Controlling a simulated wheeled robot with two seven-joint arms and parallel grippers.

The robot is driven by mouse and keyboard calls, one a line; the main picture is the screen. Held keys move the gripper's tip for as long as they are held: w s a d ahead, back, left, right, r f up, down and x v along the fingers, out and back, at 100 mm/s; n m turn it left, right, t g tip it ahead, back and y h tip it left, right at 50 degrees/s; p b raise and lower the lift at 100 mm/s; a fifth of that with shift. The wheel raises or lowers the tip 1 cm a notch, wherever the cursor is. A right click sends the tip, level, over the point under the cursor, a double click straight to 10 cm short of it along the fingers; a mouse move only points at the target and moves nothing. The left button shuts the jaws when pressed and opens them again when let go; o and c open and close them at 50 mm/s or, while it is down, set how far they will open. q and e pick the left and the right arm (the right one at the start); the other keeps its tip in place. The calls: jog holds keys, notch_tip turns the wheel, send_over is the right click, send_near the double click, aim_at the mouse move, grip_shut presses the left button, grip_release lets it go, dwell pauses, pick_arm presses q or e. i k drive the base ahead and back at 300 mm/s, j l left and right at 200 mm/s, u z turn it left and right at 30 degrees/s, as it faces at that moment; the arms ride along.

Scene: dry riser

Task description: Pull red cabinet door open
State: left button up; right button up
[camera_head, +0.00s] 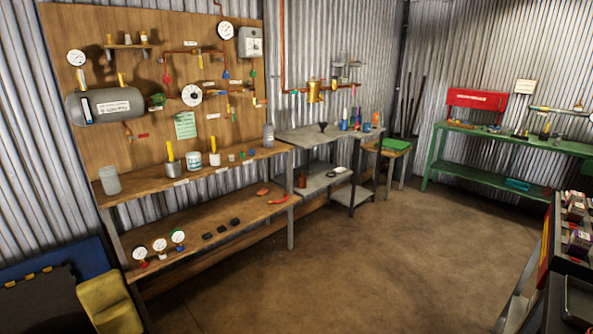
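No cabinet door can be made out for certain. A red box-like unit with a pale label (478,99) stands at the back of the green workbench at the far right; its front looks closed, but it is too small to tell whether it has a door. A narrow red panel (547,240) shows on the side of a dark rack at the right edge, seen almost edge-on. Neither of my grippers is in view.
A wooden bench (225,222) with gauges and jars runs along the left wall. A grey metal table (310,140) and the green workbench (455,132) stand behind. Yellow and blue items (108,300) lie bottom left. The brown floor (370,260) is clear in the middle.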

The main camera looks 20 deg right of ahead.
aim_at(476, 99)
jog(key=i+l+z, duration=0.25)
jog(key=i+z, duration=0.65)
jog(key=i, duration=0.25)
jog(key=i+j+z, duration=0.2)
jog(key=i+z, duration=0.3)
jog(key=i+l+z, duration=0.35)
jog(key=i, duration=1.3)
jog(key=i+j+z, duration=0.3)
jog(key=i, duration=1.35)
jog(key=i+l+u, duration=0.15)
jog(key=i, duration=0.25)
jog(key=i+l+u, duration=0.1)
jog(key=i, duration=0.35)
jog(key=i+l+u, duration=0.15)
jog(key=i, duration=0.25)
jog(key=i+l+u, duration=0.1)
jog(key=i+l, duration=0.15)
jog(key=i, duration=0.15)
